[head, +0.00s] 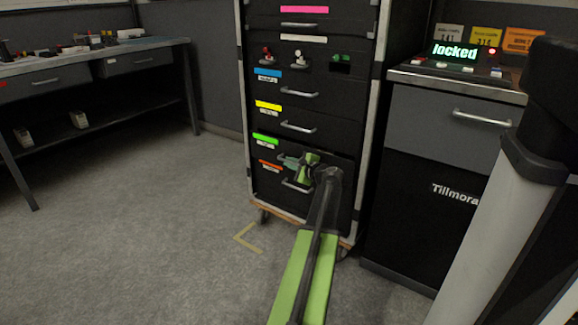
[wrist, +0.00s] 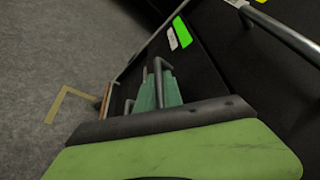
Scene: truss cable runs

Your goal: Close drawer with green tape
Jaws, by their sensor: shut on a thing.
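The drawer with green tape (head: 265,139) is low in the black drawer cabinet in the head view. Its green tape strip also shows in the wrist view (wrist: 181,30). Part of the handle is hidden by the fingers. How far the drawer stands out from the cabinet is hard to tell, as my arm covers part of its front.
The yellow-tape drawer (head: 268,105) is above and the orange-tape drawer (head: 270,165) below. A workbench (head: 100,50) stands at left. A grey cabinet (head: 440,115) with a "locked" display (head: 455,52) is at right. A yellow floor mark (head: 246,238) lies on open floor at left.

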